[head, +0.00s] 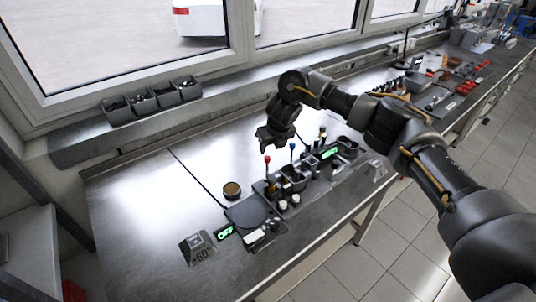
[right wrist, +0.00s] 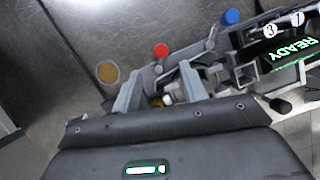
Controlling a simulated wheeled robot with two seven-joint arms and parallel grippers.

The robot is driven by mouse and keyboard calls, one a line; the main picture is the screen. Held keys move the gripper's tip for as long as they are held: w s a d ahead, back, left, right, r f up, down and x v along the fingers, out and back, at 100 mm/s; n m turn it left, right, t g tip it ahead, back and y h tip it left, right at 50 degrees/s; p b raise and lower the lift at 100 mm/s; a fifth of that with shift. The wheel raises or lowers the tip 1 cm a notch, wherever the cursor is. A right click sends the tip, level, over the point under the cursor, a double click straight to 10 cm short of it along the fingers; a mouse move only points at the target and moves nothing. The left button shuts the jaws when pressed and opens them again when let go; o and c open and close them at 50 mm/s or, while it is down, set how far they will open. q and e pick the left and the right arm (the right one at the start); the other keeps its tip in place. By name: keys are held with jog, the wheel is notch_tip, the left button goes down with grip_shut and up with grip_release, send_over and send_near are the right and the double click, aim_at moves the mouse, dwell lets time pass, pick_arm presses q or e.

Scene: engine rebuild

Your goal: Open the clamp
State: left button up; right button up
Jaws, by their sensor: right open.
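The clamp fixture (head: 290,182) stands on the metal bench, with one red-knobbed lever (head: 267,158) and one blue-knobbed lever (head: 292,146). I cannot tell from the frames which lever works the clamp. My right gripper (head: 274,139) is above and behind the fixture, pointing down. In the right wrist view its two fingers (right wrist: 160,88) are apart, with nothing gripped. The red knob (right wrist: 161,50) shows just beyond the fingertips, and the blue knob (right wrist: 231,17) is farther right. Part of the fixture is hidden by the gripper body in that view. My left gripper is not in view.
A READY display (right wrist: 295,50) is at right. Grey bins (head: 152,97) line the sill. The bench's left is clear.

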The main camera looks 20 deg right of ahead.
aim_at(267, 157)
jog(key=p+x, duration=0.1)
jog(key=x, duration=0.6)
jog(key=shift+w+d+f+p, duration=0.1)
jog(key=shift+p, duration=0.2)
jog(key=shift+w+f, duration=0.15)
jog(key=shift+f, duration=0.2)
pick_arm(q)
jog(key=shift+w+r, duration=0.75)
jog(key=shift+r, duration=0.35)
